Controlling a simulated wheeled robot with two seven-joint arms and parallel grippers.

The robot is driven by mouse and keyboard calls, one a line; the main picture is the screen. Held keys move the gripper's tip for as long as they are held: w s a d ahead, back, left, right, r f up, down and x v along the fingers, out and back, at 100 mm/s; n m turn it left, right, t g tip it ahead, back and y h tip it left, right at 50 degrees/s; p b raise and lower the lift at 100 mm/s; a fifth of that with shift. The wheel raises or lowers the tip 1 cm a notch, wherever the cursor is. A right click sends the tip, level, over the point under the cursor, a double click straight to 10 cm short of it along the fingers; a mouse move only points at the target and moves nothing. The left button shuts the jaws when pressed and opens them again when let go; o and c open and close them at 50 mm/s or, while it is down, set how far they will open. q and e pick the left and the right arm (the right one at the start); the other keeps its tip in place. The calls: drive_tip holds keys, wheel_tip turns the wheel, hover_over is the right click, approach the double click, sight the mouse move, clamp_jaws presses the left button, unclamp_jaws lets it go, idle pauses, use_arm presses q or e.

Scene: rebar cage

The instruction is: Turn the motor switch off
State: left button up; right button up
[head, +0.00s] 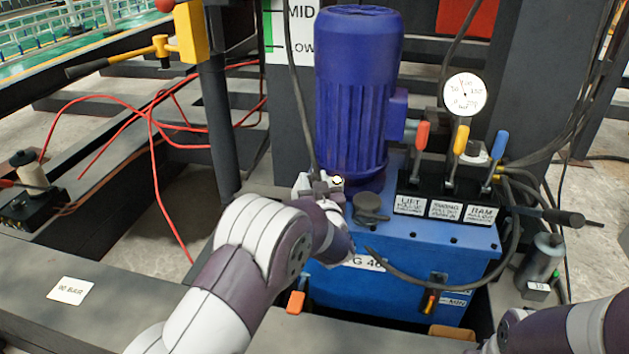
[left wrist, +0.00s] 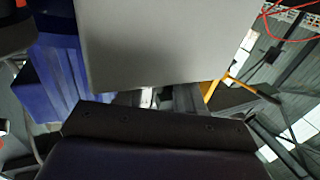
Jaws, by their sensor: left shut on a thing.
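The blue motor (head: 352,95) stands upright on the blue power unit tank (head: 400,290). My left gripper (head: 325,184) is at the lower left of the motor, at the end of a black cable that hangs down there. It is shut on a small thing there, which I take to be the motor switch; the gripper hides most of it. In the left wrist view a small white piece (left wrist: 147,97) shows between dark gripper parts, and the blue motor (left wrist: 60,75) is at the left. A plain grey surface fills the top middle of that view. My right arm shows at the lower right, its gripper out of sight.
A valve block with red, yellow and blue levers (head: 459,142) stands right of the motor, below a round gauge (head: 465,94). A filler cap (head: 371,206) is close to my left gripper. Cables hang around the unit. A dark post (head: 217,130) stands at the left.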

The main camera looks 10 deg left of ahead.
use_arm(q)
drive_tip(key=o, duration=1)
drive_tip(key=shift+s+d+r+p, duration=0.15)
drive_tip(key=shift+s+d+p, duration=0.05)
drive_tip(key=shift+s+p, duration=0.1)
drive_tip(key=p+v, duration=0.4)
drive_tip(key=v, duration=0.8)
drive_tip(key=shift+a+p, duration=0.1)
drive_tip(key=shift+p, duration=0.25)
